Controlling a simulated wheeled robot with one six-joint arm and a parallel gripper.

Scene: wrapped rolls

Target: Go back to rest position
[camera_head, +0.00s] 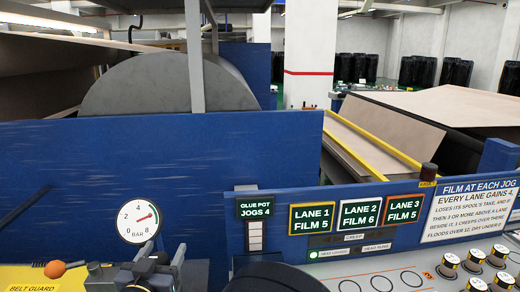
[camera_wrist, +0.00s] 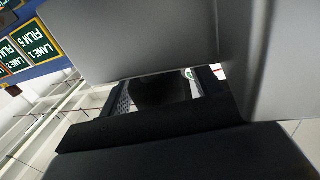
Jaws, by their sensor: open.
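My gripper (camera_head: 148,268) shows at the bottom left of the head view, low in front of the blue machine wall. Its jaws are apart, and I see nothing held between them. Large grey and black parts of my own arm fill most of the wrist view and hide much of the scene there. The task names no other object.
A blue panel (camera_head: 150,180) spans the front, with a pressure gauge (camera_head: 139,221) and lane signs (camera_head: 312,218). A console with several capped spools (camera_head: 475,257) lies at right.

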